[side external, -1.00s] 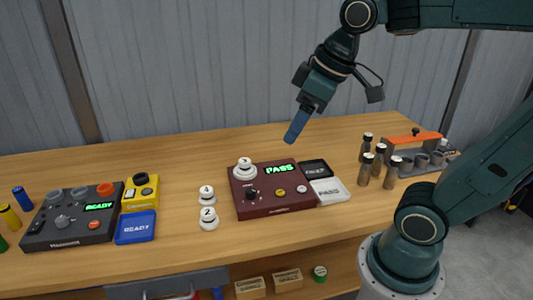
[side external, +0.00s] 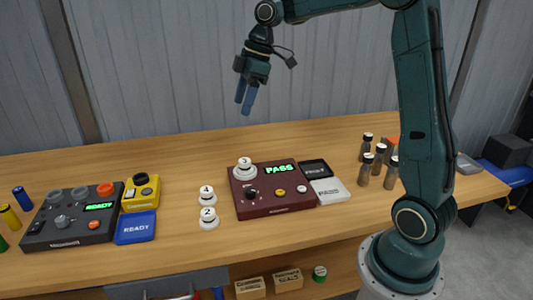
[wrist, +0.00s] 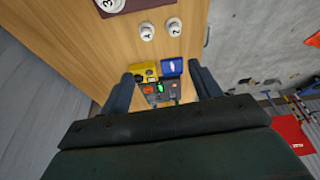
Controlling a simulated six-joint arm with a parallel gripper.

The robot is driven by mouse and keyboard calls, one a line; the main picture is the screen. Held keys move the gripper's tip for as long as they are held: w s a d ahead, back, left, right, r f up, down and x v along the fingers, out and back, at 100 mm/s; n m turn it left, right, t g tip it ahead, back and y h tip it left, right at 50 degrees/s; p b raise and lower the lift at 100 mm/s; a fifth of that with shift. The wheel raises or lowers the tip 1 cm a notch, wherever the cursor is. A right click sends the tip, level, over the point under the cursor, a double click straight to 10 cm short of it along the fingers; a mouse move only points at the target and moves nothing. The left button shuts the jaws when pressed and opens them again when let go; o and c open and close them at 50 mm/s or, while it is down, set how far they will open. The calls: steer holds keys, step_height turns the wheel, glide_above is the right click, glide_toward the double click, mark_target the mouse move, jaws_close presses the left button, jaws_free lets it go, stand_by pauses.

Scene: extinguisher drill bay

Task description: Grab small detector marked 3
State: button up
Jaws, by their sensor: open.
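The small white detector marked 3 (side external: 245,169) sits on the upper left of the dark red tester box (side external: 275,208), whose screen reads PASS. In the wrist view the detector marked 3 (wrist: 109,4) is cut by the top edge. Two more white detectors, marked 4 (side external: 207,195) and 2 (side external: 209,218), stand on the bench left of the box. My gripper (side external: 246,106) is open and empty, high above the back of the bench, over the detector marked 3 in the picture and well apart from it. Its fingers also show in the wrist view (wrist: 163,88).
A dark unit with a READY screen (side external: 74,216), a yellow device (side external: 141,193) and a blue READY card (side external: 136,227) lie on the left. Black (side external: 315,169) and white (side external: 329,191) cards lie right of the box. Several small bottles (side external: 366,168) stand farther right.

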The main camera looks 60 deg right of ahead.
steer(key=w+d+f+n+y, duration=0.1)
steer(key=w+d+f+n, duration=0.1)
steer(key=w+d+f, duration=0.3)
steer(key=n+g, duration=0.1)
steer(key=n, duration=0.3)
glide_toward(246, 160)
step_height(246, 160, up, 3)
steer(key=d, duration=0.2)
steer(key=shift+y, duration=0.4)
steer(key=shift+m, duration=0.3)
steer(key=shift+x, duration=4.3)
steer(key=shift+a, duration=0.1)
steer(key=shift+x, duration=2.55)
steer(key=shift+s, duration=0.1)
